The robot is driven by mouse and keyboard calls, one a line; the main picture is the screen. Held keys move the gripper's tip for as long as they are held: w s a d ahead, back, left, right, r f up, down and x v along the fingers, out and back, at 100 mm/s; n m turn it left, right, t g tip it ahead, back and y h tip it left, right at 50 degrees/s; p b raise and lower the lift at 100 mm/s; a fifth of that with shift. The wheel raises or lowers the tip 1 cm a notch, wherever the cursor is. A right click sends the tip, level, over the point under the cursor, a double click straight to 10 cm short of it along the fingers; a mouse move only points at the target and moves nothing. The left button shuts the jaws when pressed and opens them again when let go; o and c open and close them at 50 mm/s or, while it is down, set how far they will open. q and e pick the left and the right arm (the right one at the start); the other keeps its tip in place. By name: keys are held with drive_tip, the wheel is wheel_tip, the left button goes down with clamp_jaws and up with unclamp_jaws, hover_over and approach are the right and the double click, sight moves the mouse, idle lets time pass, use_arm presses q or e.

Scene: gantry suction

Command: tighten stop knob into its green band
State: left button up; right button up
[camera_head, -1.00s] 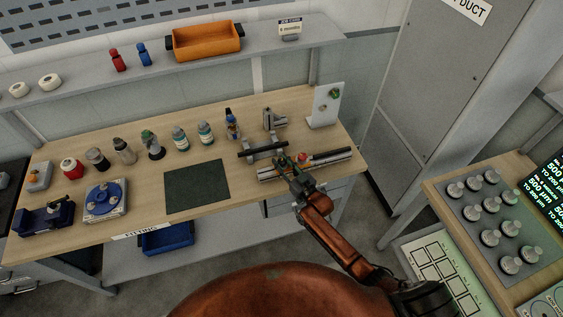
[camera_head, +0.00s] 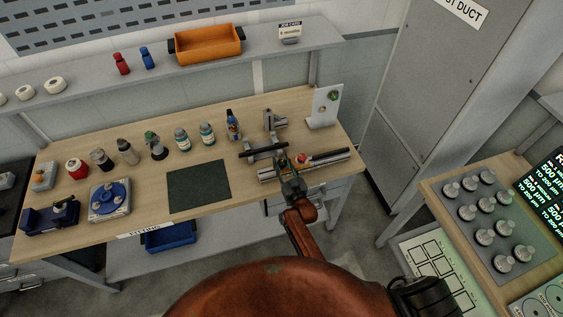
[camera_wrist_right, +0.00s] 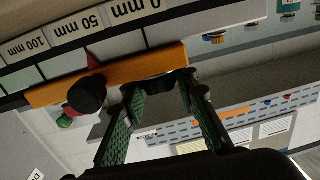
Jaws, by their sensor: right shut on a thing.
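The fence rail (camera_head: 325,161) lies on the right part of the bench. A red part (camera_head: 302,158) shows on it, just right of my right gripper (camera_head: 285,166). My left gripper is not in view.
A white upright panel (camera_head: 324,108) and a grey bracket (camera_head: 275,120) stand behind the rail. Several bottles (camera_head: 207,133) stand to the left, behind a dark mat (camera_head: 198,187). A side table (camera_head: 450,213) with several grey knobs is at the right.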

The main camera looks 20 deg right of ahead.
drive_tip(key=shift+r, duration=0.2)
drive_tip(key=o, duration=1.2)
drive_tip(key=shift+f, duration=0.15)
drive_tip(key=shift+s, duration=0.1)
drive_tip(key=s, duration=0.8)
drive_tip(key=s+d, duration=0.1)
drive_tip(key=s, duration=0.2)
drive_tip(key=shift+s, duration=0.4)
